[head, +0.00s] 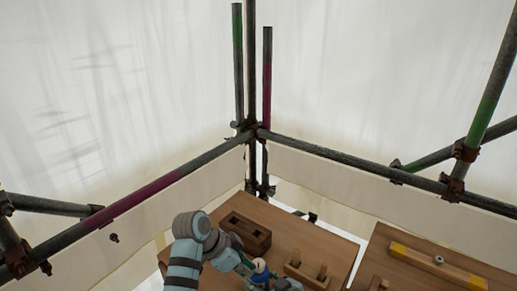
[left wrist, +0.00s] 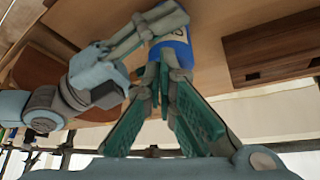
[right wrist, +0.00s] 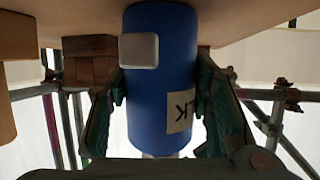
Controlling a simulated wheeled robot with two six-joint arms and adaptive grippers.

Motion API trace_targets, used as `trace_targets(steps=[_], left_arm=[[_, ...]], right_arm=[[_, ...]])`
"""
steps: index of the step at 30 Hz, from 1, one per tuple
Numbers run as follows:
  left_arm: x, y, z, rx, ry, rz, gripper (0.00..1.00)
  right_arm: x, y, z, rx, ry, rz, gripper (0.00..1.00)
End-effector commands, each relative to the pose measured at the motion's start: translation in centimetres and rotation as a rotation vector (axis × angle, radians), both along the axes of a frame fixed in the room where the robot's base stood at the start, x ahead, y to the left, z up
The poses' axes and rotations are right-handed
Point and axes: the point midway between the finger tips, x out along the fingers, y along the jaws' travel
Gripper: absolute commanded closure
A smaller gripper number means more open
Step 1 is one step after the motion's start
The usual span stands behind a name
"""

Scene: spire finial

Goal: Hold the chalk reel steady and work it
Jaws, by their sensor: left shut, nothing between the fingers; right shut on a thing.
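The chalk reel (right wrist: 160,85) is a blue cylinder with a pale grey square piece on its side and a cream label showing part of its lettering. My right gripper (right wrist: 160,105) is shut on it, one teal finger on each side. The reel (head: 260,267) is small and partly hidden in the head view. In the left wrist view the reel (left wrist: 176,52) is just beyond the tips of my left gripper (left wrist: 166,78), which is shut and empty. I cannot tell whether those tips touch it.
A brown slotted wooden block (head: 246,232) and a block with two pegs (head: 306,274) stand on the wooden table (head: 315,240). A second board at right carries a long yellow-ended bar (head: 437,266). Scaffold poles (head: 150,192) and pale sheeting surround the corner.

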Motion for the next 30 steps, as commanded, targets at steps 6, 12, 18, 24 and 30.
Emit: trace_targets(steps=[6,12,18,24,30], left_arm=[[0.0,0.0,0.0,0.000,0.001,0.000,1.00],[0.2,-0.2,0.0,0.000,0.000,0.000,1.00],[0.3,-0.2,0.0,-0.001,0.000,0.000,1.00],[0.5,0.0,0.0,-0.001,0.000,0.000,1.00],[1.0,0.4,0.0,0.001,0.001,0.001,1.00]], right_arm=[[0.0,0.0,-0.1,-0.001,0.001,0.000,0.85],[0.0,0.0,0.0,0.000,0.001,0.001,0.85],[0.0,0.0,-0.1,0.000,0.001,0.001,0.85],[-0.1,0.0,-0.1,0.000,0.001,0.001,0.85],[-0.1,0.0,-0.1,0.000,0.001,0.002,0.85]])
